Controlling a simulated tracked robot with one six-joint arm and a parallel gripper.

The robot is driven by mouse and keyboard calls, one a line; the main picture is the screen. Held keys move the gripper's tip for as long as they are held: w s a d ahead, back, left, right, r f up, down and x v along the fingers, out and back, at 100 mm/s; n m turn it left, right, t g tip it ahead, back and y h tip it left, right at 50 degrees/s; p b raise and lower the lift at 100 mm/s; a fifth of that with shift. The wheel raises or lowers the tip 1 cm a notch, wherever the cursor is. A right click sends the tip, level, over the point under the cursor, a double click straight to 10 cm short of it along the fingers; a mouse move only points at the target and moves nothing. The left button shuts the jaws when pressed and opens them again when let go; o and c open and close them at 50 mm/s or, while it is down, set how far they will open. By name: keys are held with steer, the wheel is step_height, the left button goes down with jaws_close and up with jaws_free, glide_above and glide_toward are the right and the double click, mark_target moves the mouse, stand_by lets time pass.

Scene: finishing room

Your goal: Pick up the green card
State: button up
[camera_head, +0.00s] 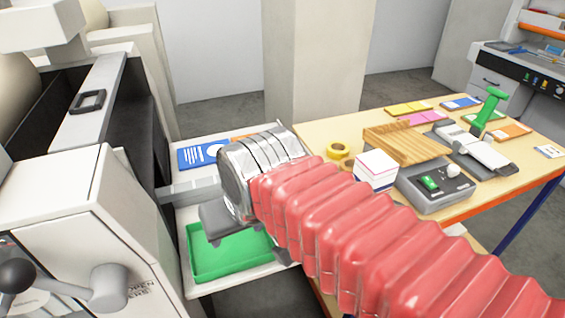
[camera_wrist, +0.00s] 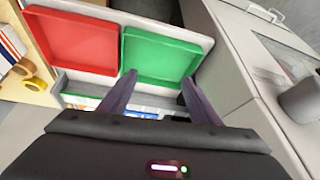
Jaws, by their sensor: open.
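A shallow green tray (camera_head: 225,258) with a raised rim sits low beside the machine, partly hidden by my wrist. It also shows in the wrist view (camera_wrist: 160,58) and looks empty. My gripper (camera_wrist: 158,78) is open, its two dark fingers apart with nothing between them. Its fingertips appear over the near edge of the green tray; I cannot tell the height. In the head view my red-sleeved arm hides most of the gripper.
A red tray (camera_wrist: 70,40) lies beside the green one. The grey machine (camera_head: 75,205) stands close at left. The wooden table (camera_head: 320,132) holds cards, yellow tape rolls (camera_head: 338,151), a wooden block and a green-handled tool (camera_head: 489,110).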

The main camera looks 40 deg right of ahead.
steer(key=shift+o, duration=1.2)
steer(key=w+d+r+m+g, duration=0.1)
steer(key=w+d+r+m, duration=0.3)
steer(key=w+r, duration=0.1)
steer(key=shift+w+m, duration=0.4)
steer(key=shift+w, duration=0.3)
steer(key=w+d+r+m+g, duration=0.1)
steer(key=w+d+m+g, duration=0.1)
steer(key=w+d+m, duration=0.5)
steer(key=w+d+m+g, duration=0.2)
steer(key=w+d+m, duration=0.5)
steer(key=d, duration=0.7)
steer(key=shift+w+r+m, duration=0.4)
steer(key=shift+w, duration=0.15)
steer(key=shift+f, duration=4.3)
steer(key=shift+a+f, duration=0.1)
steer(key=shift+f, duration=2.5)
